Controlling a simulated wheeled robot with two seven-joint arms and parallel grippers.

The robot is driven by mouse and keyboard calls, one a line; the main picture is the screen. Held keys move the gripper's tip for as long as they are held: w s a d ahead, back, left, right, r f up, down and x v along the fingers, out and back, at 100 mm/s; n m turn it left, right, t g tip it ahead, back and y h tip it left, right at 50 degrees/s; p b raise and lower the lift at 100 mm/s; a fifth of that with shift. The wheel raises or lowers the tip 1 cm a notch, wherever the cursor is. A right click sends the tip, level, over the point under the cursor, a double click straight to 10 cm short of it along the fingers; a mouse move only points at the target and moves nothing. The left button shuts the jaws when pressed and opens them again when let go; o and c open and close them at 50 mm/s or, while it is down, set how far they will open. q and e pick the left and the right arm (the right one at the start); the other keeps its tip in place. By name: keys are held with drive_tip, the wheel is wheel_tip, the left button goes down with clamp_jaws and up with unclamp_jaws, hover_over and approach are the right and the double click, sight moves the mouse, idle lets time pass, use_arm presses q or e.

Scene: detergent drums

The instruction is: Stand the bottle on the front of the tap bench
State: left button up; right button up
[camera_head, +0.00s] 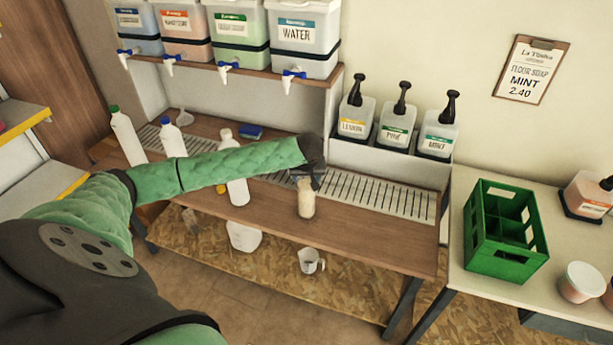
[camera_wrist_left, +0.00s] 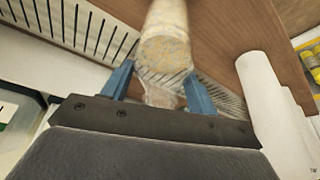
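My left gripper (camera_head: 308,172) is over the front part of the wooden tap bench (camera_head: 375,236), its arm reaching in from the left. Its two blue fingers (camera_wrist_left: 158,85) stand on either side of a pale, see-through bottle (camera_head: 306,200) and look closed on it. The bottle hangs below the gripper in the head view, roughly upright, just in front of the drain grate (camera_head: 380,197). I cannot tell whether its base touches the bench. In the left wrist view the bottle (camera_wrist_left: 166,48) fills the gap between the fingertips. My right gripper is not in view.
Several white bottles stand on the bench to the left, one (camera_head: 237,188) close to my arm. Pump dispensers (camera_head: 397,135) stand behind the grate, drums (camera_head: 302,40) above. A green crate (camera_head: 500,232) is on the right table. The bench front right of the bottle is clear.

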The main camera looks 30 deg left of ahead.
use_arm(q)
drive_tip(key=o, duration=0.4)
drive_tip(key=shift+c, duration=0.2)
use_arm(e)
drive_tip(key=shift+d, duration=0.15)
use_arm(q)
drive_tip(key=shift+r, duration=0.1)
drive_tip(key=shift+r, duration=0.2)
drive_tip(key=b+v, duration=0.3)
drive_tip(key=v, duration=0.8)
drive_tip(key=shift+s+r, duration=0.15)
drive_tip(key=shift+r, duration=0.15)
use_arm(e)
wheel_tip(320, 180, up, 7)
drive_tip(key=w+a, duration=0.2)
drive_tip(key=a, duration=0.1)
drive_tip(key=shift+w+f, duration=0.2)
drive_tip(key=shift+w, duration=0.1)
use_arm(q)
drive_tip(key=shift+d, duration=0.15)
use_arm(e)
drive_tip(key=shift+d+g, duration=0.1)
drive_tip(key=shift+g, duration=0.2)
